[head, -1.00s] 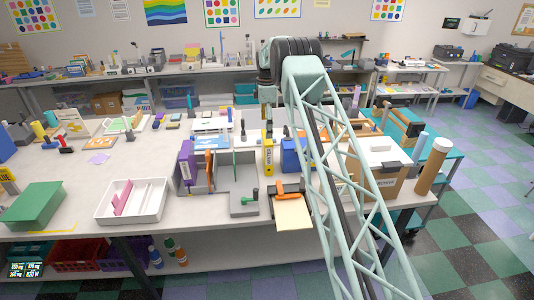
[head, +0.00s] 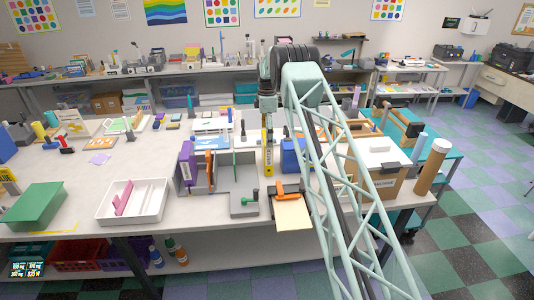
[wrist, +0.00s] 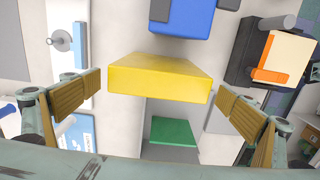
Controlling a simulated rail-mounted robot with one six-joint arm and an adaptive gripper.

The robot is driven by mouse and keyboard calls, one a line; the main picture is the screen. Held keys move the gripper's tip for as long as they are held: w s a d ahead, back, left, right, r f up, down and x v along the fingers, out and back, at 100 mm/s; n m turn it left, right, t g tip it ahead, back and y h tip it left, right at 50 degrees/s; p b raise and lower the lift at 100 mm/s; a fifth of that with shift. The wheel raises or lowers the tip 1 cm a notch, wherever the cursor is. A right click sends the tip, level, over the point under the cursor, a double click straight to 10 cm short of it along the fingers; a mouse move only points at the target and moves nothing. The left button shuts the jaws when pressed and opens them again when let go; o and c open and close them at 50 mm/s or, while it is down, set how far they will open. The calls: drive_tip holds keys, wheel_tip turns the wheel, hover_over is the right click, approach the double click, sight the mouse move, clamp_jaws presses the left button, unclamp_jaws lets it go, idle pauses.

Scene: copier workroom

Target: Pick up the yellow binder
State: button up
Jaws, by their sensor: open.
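The yellow binder (head: 268,158) stands upright on the table, between a grey divided holder (head: 244,204) and a blue binder (head: 292,157). In the wrist view the yellow binder (wrist: 160,80) fills the middle, its narrow end face towards me. My gripper (wrist: 160,98) is open, one finger on each side of the binder with gaps between. In the head view my gripper (head: 267,122) hangs right above the binder's top. I see no contact with the binder.
The blue binder also shows close by in the wrist view (wrist: 182,16). A purple binder (head: 186,168) and an orange one (head: 209,170) stand left. An orange-and-black clamp device with paper (head: 292,212) sits at the front edge. A cardboard box (head: 378,180) stands right.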

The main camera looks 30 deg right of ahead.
drive_tip(key=shift+f, duration=0.9)
drive_tip(key=shift+c, duration=0.4)
drive_tip(key=c, duration=1.3)
